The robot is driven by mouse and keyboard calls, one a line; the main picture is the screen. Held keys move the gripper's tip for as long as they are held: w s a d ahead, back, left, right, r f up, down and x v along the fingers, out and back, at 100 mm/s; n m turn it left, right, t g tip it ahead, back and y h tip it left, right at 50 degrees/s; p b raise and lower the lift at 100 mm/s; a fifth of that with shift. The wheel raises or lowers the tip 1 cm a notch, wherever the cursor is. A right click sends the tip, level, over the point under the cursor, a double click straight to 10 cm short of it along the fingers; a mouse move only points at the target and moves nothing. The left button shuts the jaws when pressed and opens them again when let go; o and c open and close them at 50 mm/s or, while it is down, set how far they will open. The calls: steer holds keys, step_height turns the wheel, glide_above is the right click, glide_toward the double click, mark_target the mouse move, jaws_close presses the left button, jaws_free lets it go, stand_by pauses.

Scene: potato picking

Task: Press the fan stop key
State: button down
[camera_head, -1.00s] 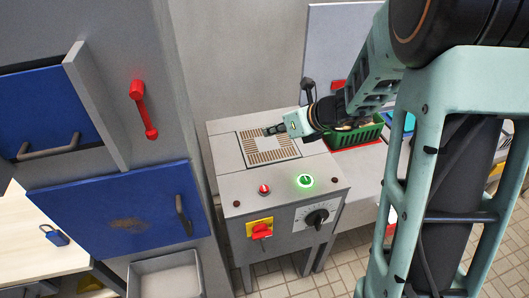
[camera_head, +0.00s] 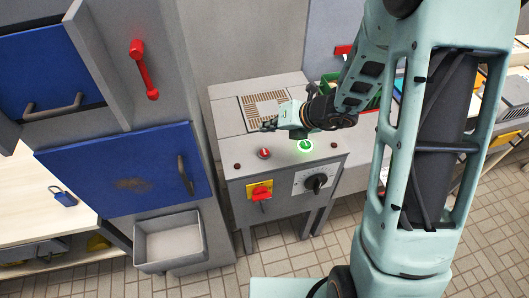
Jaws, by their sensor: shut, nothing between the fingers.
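A grey machine box stands in the middle of the view. Its sloped front panel (camera_head: 283,161) carries a small red button (camera_head: 264,153) on the left and a green-lit round button (camera_head: 304,145) on the right. I cannot read any label that tells which is the fan stop key. My gripper (camera_head: 267,126) is shut and empty, pointing left. It is above the top of the box, behind the red button in the picture and apart from it. My gripper and wrist cover part of the slotted grille (camera_head: 262,101).
Below the buttons are a red rotary switch on a yellow plate (camera_head: 260,192) and a black dial (camera_head: 316,183). A grey cabinet with blue doors (camera_head: 125,180) and a red handle (camera_head: 143,70) stands left. A grey bin (camera_head: 172,240) sits beneath. A green crate (camera_head: 332,82) is behind my wrist.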

mark_target(267, 152)
steer(key=shift+f+b, duration=3.25)
steer(key=shift+f, duration=0.65)
steer(key=shift+f+b, duration=0.45)
steer(key=shift+f+b, duration=0.4)
steer(key=shift+r, duration=0.1)
steer(key=shift+r+p, duration=0.75)
step_height(267, 152, up, 5)
steer(key=p, duration=0.4)
